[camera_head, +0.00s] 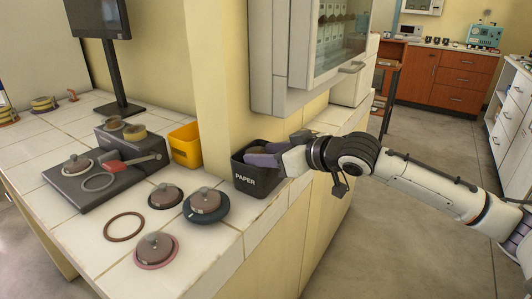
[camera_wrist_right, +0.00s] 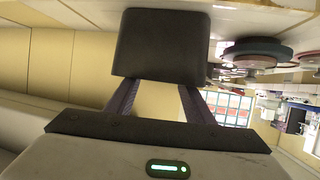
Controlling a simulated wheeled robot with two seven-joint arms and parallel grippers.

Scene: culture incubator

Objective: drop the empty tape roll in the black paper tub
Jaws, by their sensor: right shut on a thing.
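The black paper tub (camera_head: 262,182), marked PAPER, stands upright at the counter's right edge beside the wall pillar. My right gripper (camera_head: 258,153) reaches in from the right, its purple fingers low over the tub's mouth. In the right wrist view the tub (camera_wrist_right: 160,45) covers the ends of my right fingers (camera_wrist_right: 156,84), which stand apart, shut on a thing. That thing, which I take for the empty tape roll, is mostly hidden by the tub and fingers. My left gripper is not in view.
A yellow bin (camera_head: 186,146) stands left of the tub. Lidded round pieces (camera_head: 205,201) and a brown ring (camera_head: 124,227) lie on the counter in front. A dark grey board (camera_head: 78,192) holds more parts. A cabinet (camera_head: 283,60) hangs above the tub.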

